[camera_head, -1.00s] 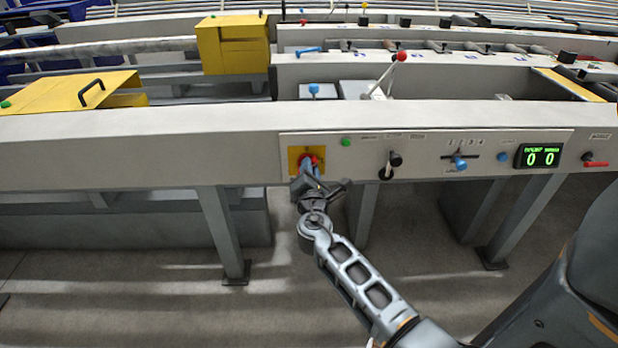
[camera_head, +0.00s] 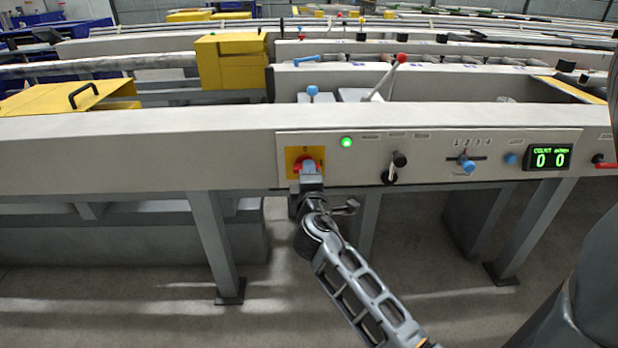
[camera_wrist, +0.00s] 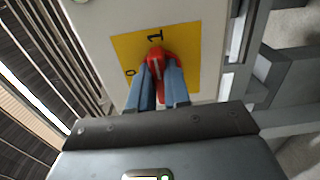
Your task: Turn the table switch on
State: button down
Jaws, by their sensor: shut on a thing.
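The table switch is a red rotary knob (camera_wrist: 158,60) on a yellow plate (camera_head: 291,156) at the left end of the control panel. The wrist view shows the plate (camera_wrist: 190,50) with marks 0 and 1; the knob's upper end points at the 1. My gripper (camera_wrist: 160,85) is shut on the knob, one blue-grey finger on each side. In the head view my gripper (camera_head: 311,172) hides most of the knob. The green lamp (camera_head: 347,142) just right of the plate glows brightly.
Farther right on the panel are a black-knobbed lever (camera_head: 399,160), a blue slider knob (camera_head: 468,166), a blue button (camera_head: 511,159) and a counter display (camera_head: 549,157) reading 0 0. Table legs (camera_head: 215,240) stand below. A red-tipped lever (camera_head: 402,58) rises behind.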

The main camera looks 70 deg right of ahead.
jog(key=shift+s+d+r+m, duration=0.1)
jog(key=shift+d+m, duration=0.05)
jog(key=shift+m, duration=0.15)
jog(key=c, duration=1.1)
grip_release()
jog(key=v, duration=0.8)
